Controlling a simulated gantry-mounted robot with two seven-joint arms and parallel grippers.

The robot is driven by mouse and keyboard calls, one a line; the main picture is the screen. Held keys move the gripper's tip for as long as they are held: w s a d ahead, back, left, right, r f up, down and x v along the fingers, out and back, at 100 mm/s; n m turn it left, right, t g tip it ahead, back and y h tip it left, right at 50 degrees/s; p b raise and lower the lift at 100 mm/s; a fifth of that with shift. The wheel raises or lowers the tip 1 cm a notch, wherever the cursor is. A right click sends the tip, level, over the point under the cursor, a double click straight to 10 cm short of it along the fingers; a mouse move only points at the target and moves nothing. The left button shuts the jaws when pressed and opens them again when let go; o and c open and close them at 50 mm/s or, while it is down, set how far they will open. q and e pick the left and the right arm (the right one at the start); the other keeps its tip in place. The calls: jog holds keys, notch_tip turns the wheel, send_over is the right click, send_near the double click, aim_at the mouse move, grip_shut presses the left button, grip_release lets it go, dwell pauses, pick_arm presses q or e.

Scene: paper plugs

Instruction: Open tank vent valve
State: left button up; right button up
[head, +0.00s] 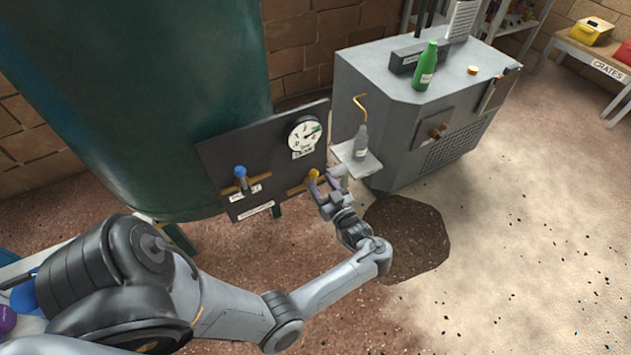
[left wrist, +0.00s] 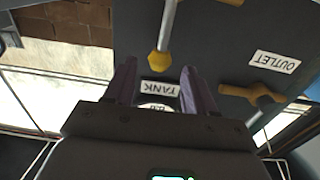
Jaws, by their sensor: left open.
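A dark panel (head: 225,155) on the green tank (head: 150,90) carries a round gauge (head: 304,134), a blue-knobbed valve (head: 240,172) and a yellow-tipped valve (head: 313,174). My left gripper (head: 322,183) is open at the yellow-tipped valve. In the left wrist view, the yellow tip (left wrist: 155,64) on its grey stem lies in line with the gap between the purple fingers; contact cannot be told. An upside-down TANK label (left wrist: 160,89) shows between the fingers. An OUTLET label (left wrist: 274,62) and a brass fitting (left wrist: 250,95) lie to the right. I cannot read which valve is the vent. My right gripper is out of view.
A grey machine (head: 395,110) stands right of the panel, with a green bottle (head: 425,68) on top. A grey bottle (head: 360,143) stands on its small side shelf (head: 368,166), close to my gripper. A dark patch (head: 410,245) marks the floor. Floor at the right is open.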

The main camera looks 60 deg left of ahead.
aim_at(316, 177)
pick_arm(q)
jog(key=shift+a, duration=1.75)
jog(key=c, duration=0.7)
jog(key=shift+c, duration=0.2)
